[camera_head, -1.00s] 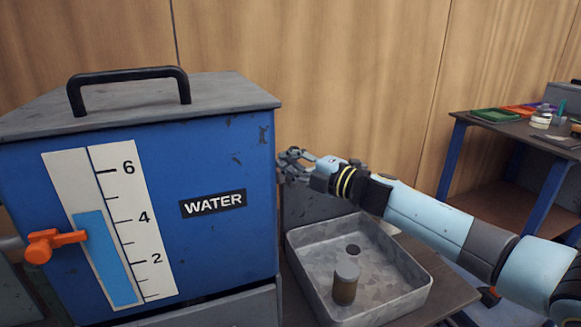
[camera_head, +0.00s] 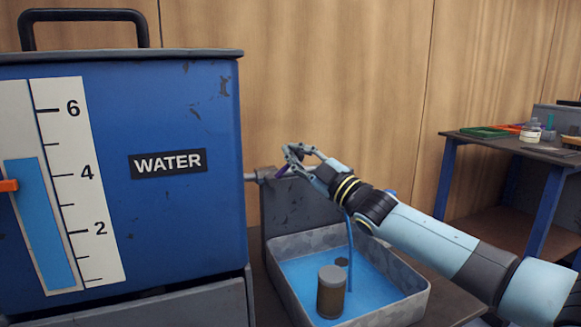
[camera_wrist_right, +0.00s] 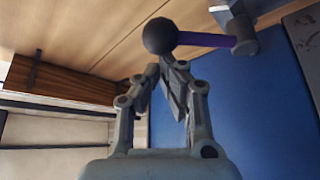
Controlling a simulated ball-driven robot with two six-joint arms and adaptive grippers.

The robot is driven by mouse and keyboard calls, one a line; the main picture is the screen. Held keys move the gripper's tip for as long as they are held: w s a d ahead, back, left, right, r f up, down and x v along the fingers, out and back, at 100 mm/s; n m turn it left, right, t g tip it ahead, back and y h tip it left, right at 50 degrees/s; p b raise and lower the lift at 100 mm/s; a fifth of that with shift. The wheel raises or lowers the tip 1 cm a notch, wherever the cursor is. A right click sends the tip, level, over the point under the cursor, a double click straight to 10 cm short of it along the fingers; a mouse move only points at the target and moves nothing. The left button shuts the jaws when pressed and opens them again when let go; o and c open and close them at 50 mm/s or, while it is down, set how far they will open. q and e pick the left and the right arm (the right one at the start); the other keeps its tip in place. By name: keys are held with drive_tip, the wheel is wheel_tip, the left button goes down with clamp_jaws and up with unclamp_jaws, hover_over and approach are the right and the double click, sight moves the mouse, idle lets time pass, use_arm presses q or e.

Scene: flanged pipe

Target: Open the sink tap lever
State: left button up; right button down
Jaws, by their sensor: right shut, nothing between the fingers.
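The tap lever (camera_wrist_right: 205,40) is a purple rod with a dark ball knob (camera_wrist_right: 159,36) in the right wrist view. In the head view only a small purple piece of it (camera_head: 281,171) shows beside my right gripper (camera_head: 292,153). That gripper is shut and empty, its fingertips right by the ball knob in the wrist view; I cannot tell if they touch. A blue stream of water (camera_head: 350,245) falls into the sink basin (camera_head: 419,305), where blue water covers the bottom. The spout is hidden behind my right arm. My left gripper is not in view.
The blue water tank (camera_head: 190,230) fills the left, with a level gauge and an orange valve handle (camera_head: 8,185) at the picture edge. A grey cylinder (camera_head: 331,290) stands in the basin. A side table (camera_head: 480,142) with bottles stands at the right.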

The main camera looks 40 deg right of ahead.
drive_tip(key=shift+s+d+f+m+t+h, duration=0.15)
drive_tip(key=shift+d+f+m+t+h, duration=0.35)
drive_tip(key=shift+m+h, duration=1.1)
drive_tip(key=shift+s+d+f+m+t+h, duration=0.2)
drive_tip(key=shift+d+f+m+h, duration=0.55)
drive_tip(key=shift+m, duration=1.5)
drive_tip(key=shift+s+d+f+m+t+h, duration=0.1)
drive_tip(key=shift+d+f+m+t+h, duration=0.35)
drive_tip(key=shift+f+m+h, duration=1.05)
drive_tip(key=shift+r+m+y, duration=0.25)
drive_tip(key=shift+r+m, duration=0.3)
drive_tip(key=shift+r, duration=0.05)
drive_tip(key=shift+r, duration=0.1)
